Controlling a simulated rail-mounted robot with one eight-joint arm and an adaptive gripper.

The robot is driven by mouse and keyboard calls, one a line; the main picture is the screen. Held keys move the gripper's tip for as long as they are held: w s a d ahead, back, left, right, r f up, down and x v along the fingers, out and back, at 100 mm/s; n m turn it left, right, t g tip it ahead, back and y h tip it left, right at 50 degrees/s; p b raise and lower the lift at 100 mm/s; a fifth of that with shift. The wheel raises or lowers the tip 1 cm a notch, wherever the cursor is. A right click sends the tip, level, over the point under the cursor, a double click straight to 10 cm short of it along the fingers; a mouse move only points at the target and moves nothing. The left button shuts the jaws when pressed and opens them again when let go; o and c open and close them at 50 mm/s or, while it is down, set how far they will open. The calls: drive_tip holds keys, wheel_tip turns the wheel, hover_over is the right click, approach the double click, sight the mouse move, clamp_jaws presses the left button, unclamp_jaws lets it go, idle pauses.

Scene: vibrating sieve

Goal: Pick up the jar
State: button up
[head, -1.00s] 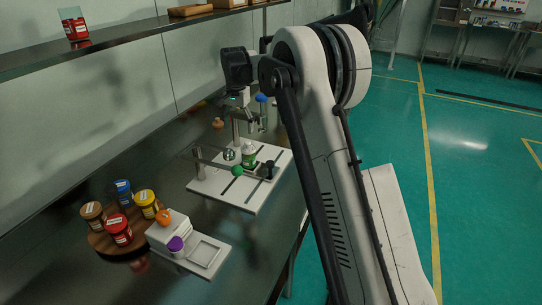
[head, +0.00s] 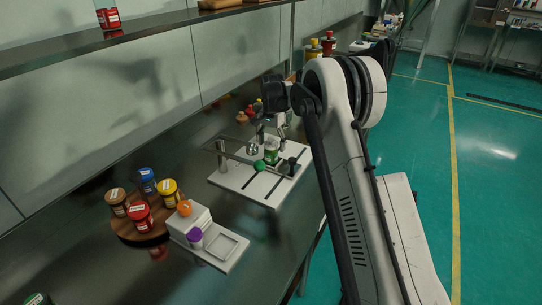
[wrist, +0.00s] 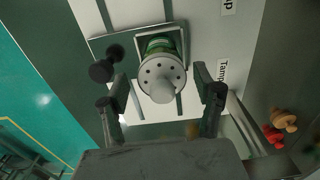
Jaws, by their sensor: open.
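A green jar (head: 271,157) stands on the white sieve base plate (head: 237,181) in the head view. In the wrist view the jar (wrist: 162,46) is seen from above, with a pale round top with small holes and a central knob (wrist: 165,91). My gripper (wrist: 162,92) is open, with one finger on each side of the jar's top in the picture. I cannot tell whether either finger touches it. In the head view my gripper (head: 281,124) is just above the jar, partly hidden by my arm.
A wooden round tray (head: 126,230) with several coloured jars and a white scale-like block (head: 222,251) stand at the front left.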

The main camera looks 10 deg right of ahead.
sight(271, 153)
drive_tip(key=f, duration=0.5)
drive_tip(key=shift+a, duration=0.2)
drive_tip(key=c, duration=1.2)
